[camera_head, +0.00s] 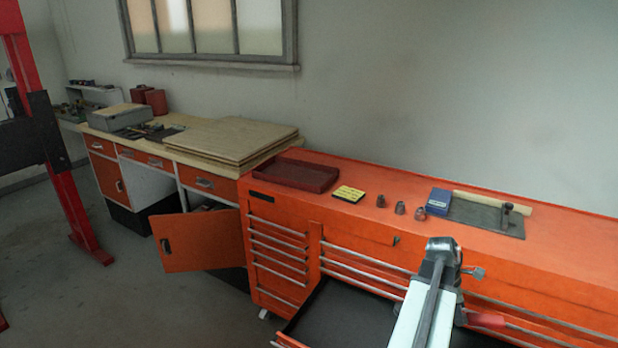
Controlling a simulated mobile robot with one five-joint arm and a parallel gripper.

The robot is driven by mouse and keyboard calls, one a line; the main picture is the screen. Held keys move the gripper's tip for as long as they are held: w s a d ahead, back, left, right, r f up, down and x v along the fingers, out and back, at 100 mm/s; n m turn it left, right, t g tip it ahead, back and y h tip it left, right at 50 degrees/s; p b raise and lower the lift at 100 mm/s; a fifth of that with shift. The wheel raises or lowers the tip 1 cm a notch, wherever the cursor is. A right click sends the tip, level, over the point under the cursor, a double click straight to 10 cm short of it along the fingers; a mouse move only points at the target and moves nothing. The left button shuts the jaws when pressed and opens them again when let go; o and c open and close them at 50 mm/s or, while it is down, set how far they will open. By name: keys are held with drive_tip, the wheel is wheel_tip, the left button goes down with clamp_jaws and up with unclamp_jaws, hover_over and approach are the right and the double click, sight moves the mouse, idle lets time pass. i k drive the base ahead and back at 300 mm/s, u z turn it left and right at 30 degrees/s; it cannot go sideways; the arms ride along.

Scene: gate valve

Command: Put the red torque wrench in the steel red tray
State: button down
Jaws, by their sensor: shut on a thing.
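The steel red tray (316,186) is dark red, shallow and empty-looking. It sits at the left end of the orange chest top. My gripper (443,248) is in front of the chest's front edge, right of the tray and well apart from it. It is shut on the red torque wrench (487,320), mostly hidden behind my arm. A red part shows to the right of my arm, and a small grey metal piece shows beside the jaws. How the wrench sits in the jaws cannot be told.
On the chest top stand a yellow pad (348,194), several dark sockets (400,208), a blue box (440,201) and a dark plate (486,216). A chest drawer (345,318) is open below. Boards (228,137) lie on the bench at left; a cabinet door (203,240) hangs open.

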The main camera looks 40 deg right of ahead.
sight(300, 173)
drive_tip(key=z, duration=0.05)
drive_tip(key=i, duration=1.1)
drive_tip(key=z, duration=0.05)
